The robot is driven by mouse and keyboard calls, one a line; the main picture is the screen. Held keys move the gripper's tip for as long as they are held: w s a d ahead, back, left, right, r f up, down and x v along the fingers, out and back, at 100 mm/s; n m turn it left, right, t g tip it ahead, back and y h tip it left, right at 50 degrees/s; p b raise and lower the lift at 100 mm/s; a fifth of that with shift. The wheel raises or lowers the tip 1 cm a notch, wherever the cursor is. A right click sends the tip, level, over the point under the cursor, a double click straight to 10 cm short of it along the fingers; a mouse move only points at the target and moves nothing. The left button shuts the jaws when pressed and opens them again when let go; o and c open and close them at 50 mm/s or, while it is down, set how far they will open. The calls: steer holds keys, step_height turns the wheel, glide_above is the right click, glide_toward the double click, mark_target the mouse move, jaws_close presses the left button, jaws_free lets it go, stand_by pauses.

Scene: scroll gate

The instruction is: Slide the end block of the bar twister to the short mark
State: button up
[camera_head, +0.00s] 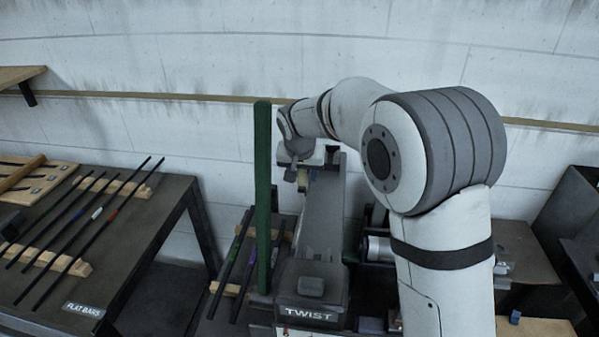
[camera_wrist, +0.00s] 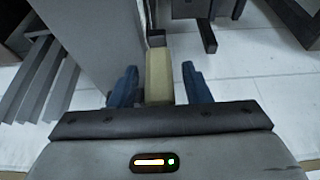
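The bar twister (camera_head: 323,225) stands in the middle of the head view, a long grey bed running away from me with a "TWIST" label at its near end. My gripper (camera_head: 303,172) is at its far end, small and partly hidden. In the wrist view my gripper (camera_wrist: 160,72) has two blue fingers apart, with a cream-yellow block or handle (camera_wrist: 158,76) between them and a gap showing on each side. I cannot tell whether this piece belongs to the end block. The end block is not clearly seen in the head view, and I cannot make out the short mark.
A green upright post (camera_head: 262,200) stands just left of the twister. A dark table (camera_head: 150,235) at left carries several bars on wooden rests, labelled "FLAT BARS". Dark bars (camera_head: 232,262) lie low beside the post. Dark benches (camera_head: 570,215) stand at right.

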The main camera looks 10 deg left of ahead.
jaws_close()
stand_by(0.4)
steer(key=shift+s+f+b, duration=0.1)
steer(key=shift+s+b, duration=0.3)
steer(key=s+b, duration=0.2)
steer(key=s, duration=0.2)
steer(key=shift+s+d, duration=0.1)
steer(key=shift+o, duration=0.2)
jaws_free()
steer(key=shift+r, duration=0.2)
